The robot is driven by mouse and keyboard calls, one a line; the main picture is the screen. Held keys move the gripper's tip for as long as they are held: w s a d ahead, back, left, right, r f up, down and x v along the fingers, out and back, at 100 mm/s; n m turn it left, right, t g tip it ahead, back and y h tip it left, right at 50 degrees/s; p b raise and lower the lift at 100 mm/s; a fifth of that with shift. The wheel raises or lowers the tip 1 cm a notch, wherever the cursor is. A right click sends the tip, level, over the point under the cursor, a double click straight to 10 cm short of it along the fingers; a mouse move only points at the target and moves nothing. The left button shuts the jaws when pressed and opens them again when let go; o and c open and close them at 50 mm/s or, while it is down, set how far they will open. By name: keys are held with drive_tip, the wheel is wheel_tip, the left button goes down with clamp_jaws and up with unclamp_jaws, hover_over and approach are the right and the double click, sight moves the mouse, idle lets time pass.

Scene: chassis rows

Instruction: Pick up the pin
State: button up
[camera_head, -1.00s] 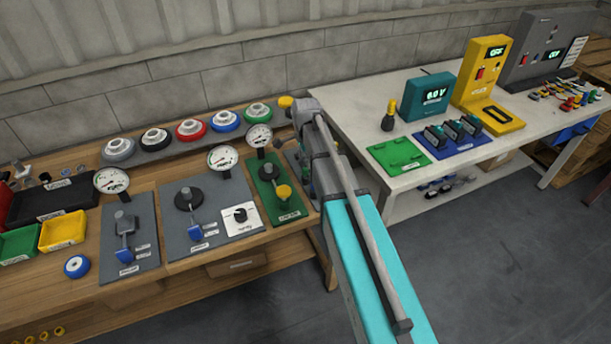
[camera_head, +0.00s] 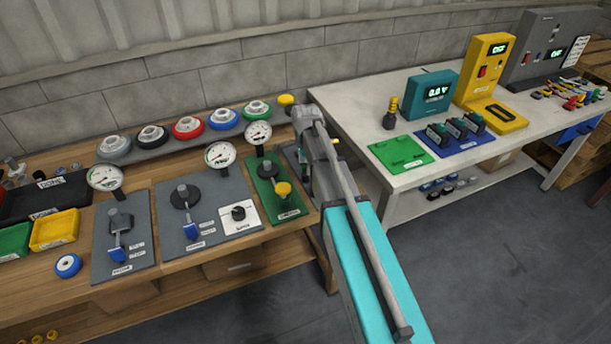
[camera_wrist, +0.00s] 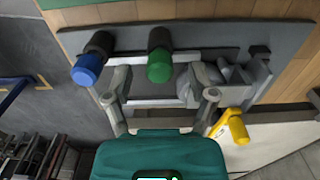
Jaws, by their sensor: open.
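A yellow L-shaped piece (camera_wrist: 232,126), which looks like the pin though I cannot be sure, shows in the wrist view to the right of my right finger. It sits by a grey metal bracket. A small yellow bit (camera_head: 334,141) beside my wrist in the head view may be the same piece. My gripper (camera_wrist: 160,86) is open, with its two grey fingers spread over a grey plate (camera_wrist: 205,37). A green-capped black post (camera_wrist: 159,64) shows between the fingers, and a blue-capped post (camera_wrist: 91,60) stands to the left. Nothing is held. My arm hides part of the plate in the head view.
Gauge panels with handles (camera_head: 123,235) stand left of my arm on the wooden bench (camera_head: 185,268). A white table (camera_head: 365,115) with a green mat (camera_head: 401,153) and teal meter (camera_head: 436,95) stands to the right. Open floor lies between and in front.

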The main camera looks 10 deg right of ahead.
drive_tip(key=shift+f+b, duration=0.3)
drive_tip(key=shift+f, duration=0.25)
clamp_jaws()
idle(0.5)
